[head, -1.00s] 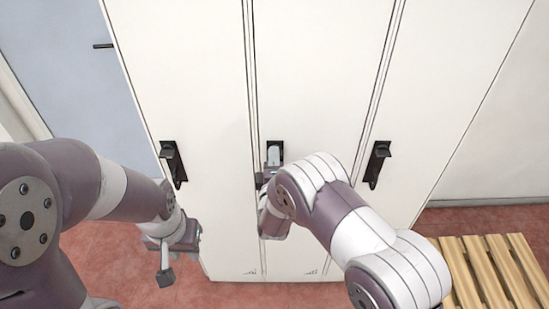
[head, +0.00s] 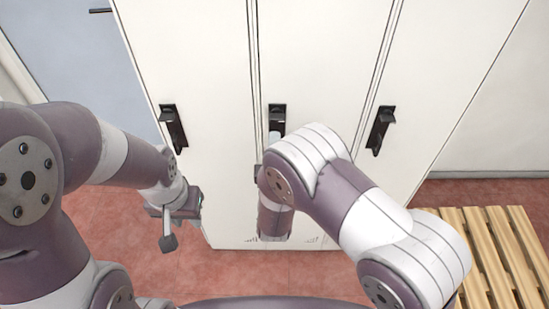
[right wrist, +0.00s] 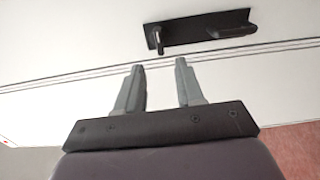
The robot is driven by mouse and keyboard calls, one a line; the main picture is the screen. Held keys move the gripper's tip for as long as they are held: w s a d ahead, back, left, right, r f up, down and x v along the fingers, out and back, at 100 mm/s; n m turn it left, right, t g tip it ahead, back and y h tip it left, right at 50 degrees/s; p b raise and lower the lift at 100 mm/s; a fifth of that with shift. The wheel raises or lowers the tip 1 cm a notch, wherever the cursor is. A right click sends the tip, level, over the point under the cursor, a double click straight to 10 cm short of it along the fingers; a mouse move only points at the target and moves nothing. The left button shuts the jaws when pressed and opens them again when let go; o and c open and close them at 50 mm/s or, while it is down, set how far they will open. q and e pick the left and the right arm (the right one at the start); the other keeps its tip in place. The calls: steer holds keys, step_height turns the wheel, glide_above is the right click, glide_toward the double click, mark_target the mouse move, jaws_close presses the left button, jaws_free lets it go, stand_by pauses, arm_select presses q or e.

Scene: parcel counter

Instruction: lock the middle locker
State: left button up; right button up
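The middle locker (head: 318,60) is a tall white door that looks flush with its neighbours. Its black handle (head: 276,112) sits near its left edge, its lower part hidden behind my right arm. In the right wrist view a black handle plate (right wrist: 200,30) with a peg at one end and a lever at the other lies beyond the seam; it appears to be the same handle. My right gripper (right wrist: 158,66) is open and empty, its fingertips apart from the plate. My left gripper (head: 170,225) hangs low before the left locker; its fingers are unclear.
The left locker (head: 190,50) and right locker (head: 450,60) have similar black handles (head: 174,128) (head: 380,129). A slatted wooden bench (head: 490,250) stands at the lower right. A blue-grey door is at the left. Red floor shows between.

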steer(key=s, duration=0.4)
stand_by(0.3)
